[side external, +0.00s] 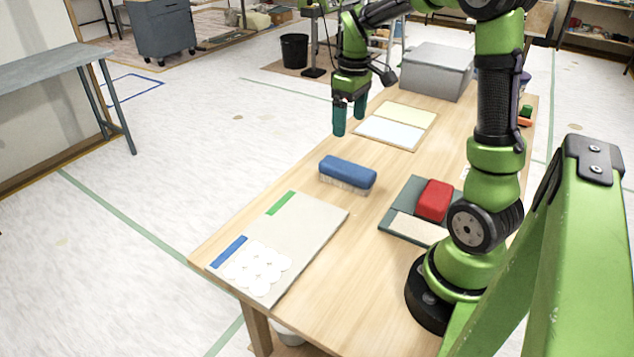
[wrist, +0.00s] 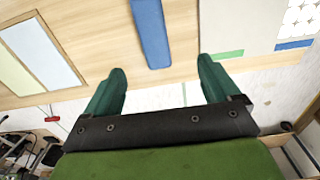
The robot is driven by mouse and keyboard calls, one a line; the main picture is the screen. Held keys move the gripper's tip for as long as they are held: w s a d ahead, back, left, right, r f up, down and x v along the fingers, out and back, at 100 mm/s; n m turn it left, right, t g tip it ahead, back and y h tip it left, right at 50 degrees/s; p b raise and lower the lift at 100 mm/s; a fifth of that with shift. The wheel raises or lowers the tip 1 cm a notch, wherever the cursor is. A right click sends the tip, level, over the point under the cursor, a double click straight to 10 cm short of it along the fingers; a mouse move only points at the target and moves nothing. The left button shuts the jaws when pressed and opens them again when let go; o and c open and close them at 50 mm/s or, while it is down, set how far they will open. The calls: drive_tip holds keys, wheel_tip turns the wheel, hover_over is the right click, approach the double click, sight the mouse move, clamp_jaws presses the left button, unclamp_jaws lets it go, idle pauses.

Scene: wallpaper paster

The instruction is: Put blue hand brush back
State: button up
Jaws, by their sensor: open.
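The blue hand brush (side external: 347,173) lies on the wooden table with its pale bristles down, near the table's left edge in the side external view. In the wrist view the brush (wrist: 152,32) shows at the top middle, beyond the fingertips. My gripper (side external: 350,118) is open and empty, with teal fingers pointing down. It is above table height near the left edge, apart from the brush. In the wrist view the gripper (wrist: 162,78) has its two fingers spread wide with nothing between them. A red brush (side external: 435,200) rests on a dark green board (side external: 407,193).
A grey board (side external: 315,217) with blue and green strips and several white discs lies at the table's front. A board with cream and white panels (side external: 393,130) lies farther back. A grey box (side external: 437,72) stands at the far end. Bare table (side external: 345,265) lies between the boards.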

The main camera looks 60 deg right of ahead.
drive_tip(key=s+a+r+m+t, duration=0.1)
drive_tip(key=s+a+r+t, duration=0.1)
drive_tip(key=a, duration=0.5)
drive_tip(key=s+a+r+m+t+y, duration=0.1)
drive_tip(key=s+a+r+t, duration=0.1)
drive_tip(key=s+a, duration=0.2)
drive_tip(key=s+a+r+m+t+y, duration=0.1)
drive_tip(key=s+a+r+t, duration=0.1)
drive_tip(key=a, duration=0.9)
drive_tip(key=shift+s+r+m+t, duration=0.25)
drive_tip(key=shift+s+m+t, duration=0.15)
drive_tip(key=shift+s+t, duration=0.15)
